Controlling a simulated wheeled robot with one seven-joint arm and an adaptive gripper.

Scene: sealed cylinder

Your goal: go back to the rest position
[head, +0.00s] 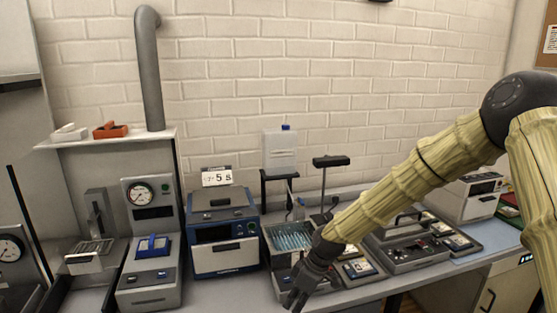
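My gripper (297,298) is at the lower middle of the head view, at the end of my arm, which reaches in from the right. It hangs in front of the bench's front edge, pointing down and to the left. Its fingers are small and dark, and I cannot tell whether they are apart or closed. Nothing shows clearly between them. No sealed cylinder can be made out in this view.
A blue boxy device (222,262), a gauge machine (150,288) and a tray of blue tips (291,238) stand on the bench (352,296). A bottle (280,152) stands on a black stand behind. More instruments (410,254) lie under and behind my arm.

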